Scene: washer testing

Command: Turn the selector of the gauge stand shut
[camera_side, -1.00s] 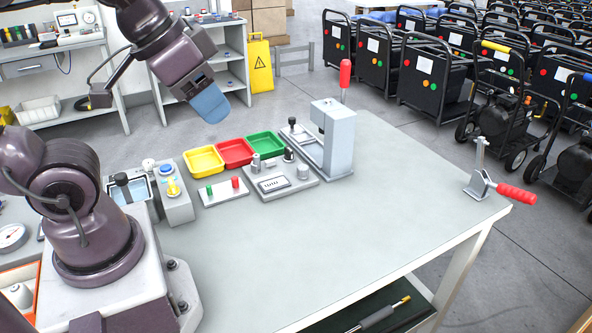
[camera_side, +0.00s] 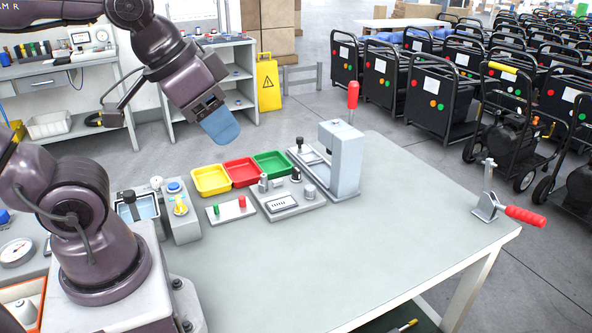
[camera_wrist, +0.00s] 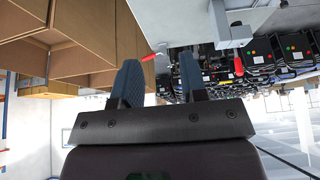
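The gauge stand (camera_side: 184,227) is a grey block at the left of the bench in the side view. It carries a small round gauge (camera_side: 156,182), a blue cap (camera_side: 174,187) and a yellow knob (camera_side: 180,206), which looks like the selector. The angle of the knob is too small to read. My gripper (camera_side: 222,128) hangs high above the back of the bench, up and to the right of the stand, touching nothing. In the wrist view my gripper (camera_wrist: 161,82) has its two blue fingers apart with nothing between them. The stand is not visible there.
Yellow (camera_side: 211,180), red (camera_side: 241,171) and green (camera_side: 272,164) trays lie right of the stand. A small terminal block (camera_side: 230,210), a meter unit (camera_side: 285,202) and a red-handled press (camera_side: 340,160) stand nearby. A red-handled clamp (camera_side: 490,205) sits at the right edge. The front bench is clear.

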